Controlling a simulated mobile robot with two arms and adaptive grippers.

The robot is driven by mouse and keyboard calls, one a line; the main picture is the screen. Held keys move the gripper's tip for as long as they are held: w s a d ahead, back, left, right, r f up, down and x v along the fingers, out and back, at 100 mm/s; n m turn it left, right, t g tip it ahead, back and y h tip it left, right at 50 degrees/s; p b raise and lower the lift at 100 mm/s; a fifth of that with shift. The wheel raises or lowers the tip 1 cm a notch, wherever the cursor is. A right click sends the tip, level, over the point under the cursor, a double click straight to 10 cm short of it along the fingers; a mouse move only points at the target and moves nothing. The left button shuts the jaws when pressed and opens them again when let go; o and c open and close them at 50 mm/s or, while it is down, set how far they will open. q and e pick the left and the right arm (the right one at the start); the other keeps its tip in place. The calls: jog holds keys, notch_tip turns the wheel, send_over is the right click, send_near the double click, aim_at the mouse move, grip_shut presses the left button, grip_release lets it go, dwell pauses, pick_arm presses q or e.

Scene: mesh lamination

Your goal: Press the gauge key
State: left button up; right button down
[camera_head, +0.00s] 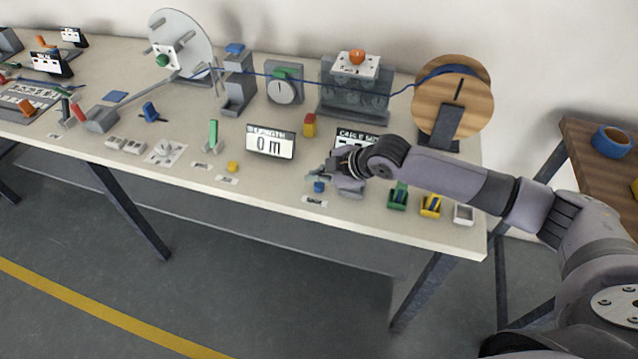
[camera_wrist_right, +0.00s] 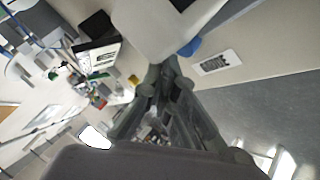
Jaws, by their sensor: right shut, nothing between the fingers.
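My right gripper (camera_head: 320,174) is shut and empty over the front part of the bench, with its fingers just above a small blue key (camera_head: 319,187). I cannot tell if they touch. A white label (camera_head: 314,201) lies in front of this key, too small to read. In the right wrist view the shut fingers (camera_wrist_right: 162,68) point at the bench, and the blue key (camera_wrist_right: 190,46) is partly hidden beside them. A yellow key (camera_head: 233,167) with its own label stands further left. I cannot tell which key is named gauge. My left gripper is not in view.
A display reading 0 m (camera_head: 270,142) stands left of my gripper; another display (camera_head: 352,139) is partly hidden behind it. Small green, yellow and white bins (camera_head: 398,197) stand to the right. A wooden spool (camera_head: 470,101) with blue cable is at the back right.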

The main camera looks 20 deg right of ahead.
aim_at(318, 187)
jog(key=shift+f, duration=0.4)
jog(key=shift+f, duration=0.6)
dwell(0.8)
jog(key=shift+r, duration=0.1)
jog(key=shift+r+p, duration=0.85)
jog(key=shift+r, duration=0.05)
jog(key=shift+r, duration=0.1)
notch_tip(318, 187, up, 5)
jog(key=p, duration=0.5)
dwell(0.4)
